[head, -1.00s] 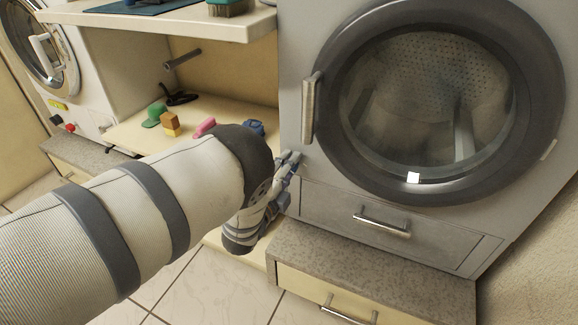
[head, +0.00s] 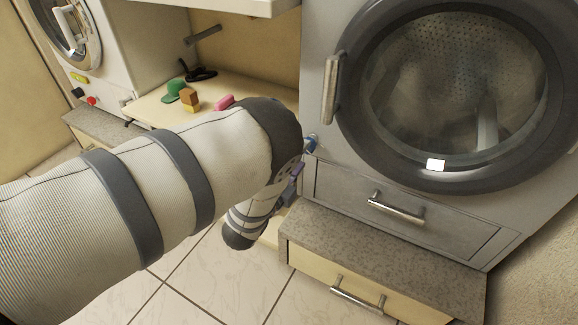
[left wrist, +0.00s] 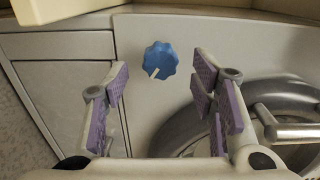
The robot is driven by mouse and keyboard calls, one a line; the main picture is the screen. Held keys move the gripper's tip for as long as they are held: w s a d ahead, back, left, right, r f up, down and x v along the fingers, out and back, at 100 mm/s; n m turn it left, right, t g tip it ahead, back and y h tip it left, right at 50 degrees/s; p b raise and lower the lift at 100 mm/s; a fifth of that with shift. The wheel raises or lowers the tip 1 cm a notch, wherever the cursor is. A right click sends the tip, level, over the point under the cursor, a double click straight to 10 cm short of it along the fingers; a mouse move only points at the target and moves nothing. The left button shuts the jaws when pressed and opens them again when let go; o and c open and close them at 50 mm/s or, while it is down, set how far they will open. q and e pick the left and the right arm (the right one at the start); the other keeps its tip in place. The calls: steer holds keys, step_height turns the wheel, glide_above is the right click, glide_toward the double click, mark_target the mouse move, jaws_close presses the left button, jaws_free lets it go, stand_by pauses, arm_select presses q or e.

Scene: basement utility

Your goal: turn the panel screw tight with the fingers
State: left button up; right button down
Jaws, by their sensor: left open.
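The panel screw (left wrist: 161,59) is a blue lobed knob with a white mark at its lower left, on the grey front panel of the washing machine. In the head view the blue knob (head: 311,143) shows just beyond my left wrist, left of the drawer. My left gripper (left wrist: 162,84) is open, with its purple-padded fingers spread and nothing between them. The knob lies ahead of the gap between the fingers, apart from both. In the head view my left gripper (head: 293,175) is partly hidden behind my arm. My right gripper is in neither view.
The washing machine's round door (head: 455,100) has a bar handle (head: 331,88) close to the knob. A drawer handle (head: 397,207) juts out below. A stone-topped plinth (head: 390,245) stands beneath. Small coloured objects lie on the shelf (head: 155,108) at left.

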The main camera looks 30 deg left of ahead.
arm_select(q)
steer(key=s, duration=0.7)
steer(key=shift+s, duration=0.3)
